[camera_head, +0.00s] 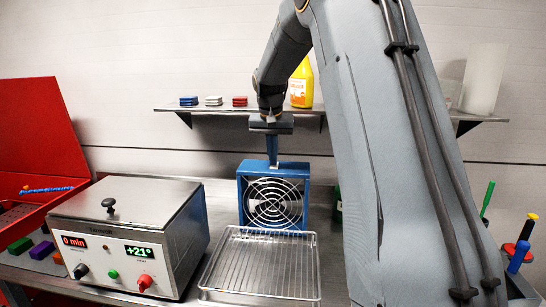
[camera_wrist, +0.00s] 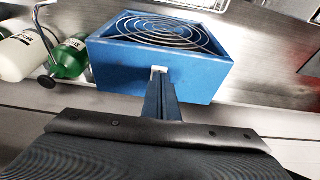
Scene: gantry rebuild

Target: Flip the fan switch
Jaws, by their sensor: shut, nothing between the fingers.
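The blue box fan (camera_head: 244,205) with a round wire grille stands upright at the back of the metal table. It also fills the upper middle of the wrist view (camera_wrist: 110,58). A small white switch (camera_wrist: 159,70) shows on its top face in the wrist view. My gripper (camera_head: 272,163) points down at the fan's top, its fingers together and empty. In the wrist view the fingertips (camera_wrist: 160,80) are right at the switch. I cannot tell whether they touch it.
A wire rack (camera_head: 262,270) lies in front of the fan. A metal heater box (camera_head: 130,215) with knobs stands left, beside a red toolbox (camera_head: 40,130). A wall shelf (camera_head: 350,112) is behind my arm. White (camera_wrist: 22,52) and green (camera_wrist: 70,60) bottles stand beside the fan.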

